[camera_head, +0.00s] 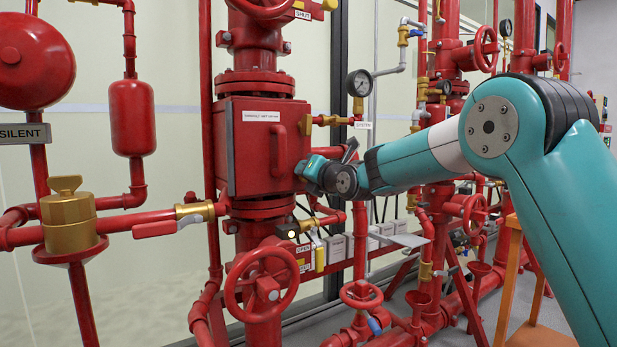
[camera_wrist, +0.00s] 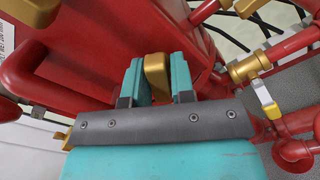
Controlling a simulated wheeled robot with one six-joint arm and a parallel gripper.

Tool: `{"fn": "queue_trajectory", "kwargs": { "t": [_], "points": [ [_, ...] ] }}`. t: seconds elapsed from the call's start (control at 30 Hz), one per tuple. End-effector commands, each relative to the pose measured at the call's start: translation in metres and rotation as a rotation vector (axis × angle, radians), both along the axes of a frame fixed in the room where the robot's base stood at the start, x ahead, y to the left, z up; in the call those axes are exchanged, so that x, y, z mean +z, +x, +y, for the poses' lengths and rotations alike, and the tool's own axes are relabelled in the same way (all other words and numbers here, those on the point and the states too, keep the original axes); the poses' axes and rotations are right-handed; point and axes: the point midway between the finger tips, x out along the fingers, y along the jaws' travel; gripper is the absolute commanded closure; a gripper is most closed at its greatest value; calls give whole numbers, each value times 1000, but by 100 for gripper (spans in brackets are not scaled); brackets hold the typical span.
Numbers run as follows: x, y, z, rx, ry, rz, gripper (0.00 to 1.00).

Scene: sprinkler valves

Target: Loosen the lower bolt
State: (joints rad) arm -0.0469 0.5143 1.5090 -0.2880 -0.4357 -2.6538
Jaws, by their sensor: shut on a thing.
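The red valve box (camera_head: 250,150) has a white label and a red handle (camera_head: 306,135) on its front. In the wrist view, the box (camera_wrist: 95,60) fills the upper left. A gold bolt (camera_wrist: 156,78), which I take to be the lower bolt, stands at the box's lower edge. My gripper (camera_wrist: 157,68) has its two teal fingers shut on this bolt, one on each side. In the head view, my gripper (camera_head: 303,171) is at the lower right of the box front, and the bolt is hidden there.
A red handwheel (camera_head: 262,285) stands below the box, with a smaller handwheel (camera_head: 361,294) to its right. A pressure gauge (camera_head: 359,83) is at the upper right of the box. In the wrist view, a brass valve (camera_wrist: 247,70) with a pale lever is close on the right.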

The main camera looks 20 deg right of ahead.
Motion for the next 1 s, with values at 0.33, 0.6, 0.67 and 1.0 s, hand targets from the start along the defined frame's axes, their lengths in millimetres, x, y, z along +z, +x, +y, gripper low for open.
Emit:
{"fn": "queue_trajectory", "kwargs": {
  "t": [0.33,0.6,0.67,1.0],
  "points": [
    [-4,0,0,1,-162,-52,100],
    [-1,0,0,0,-232,-74,100],
    [-1,0,0,1,-233,-73,100],
    [-1,0,0,0,-231,-73,47]
  ]
}}
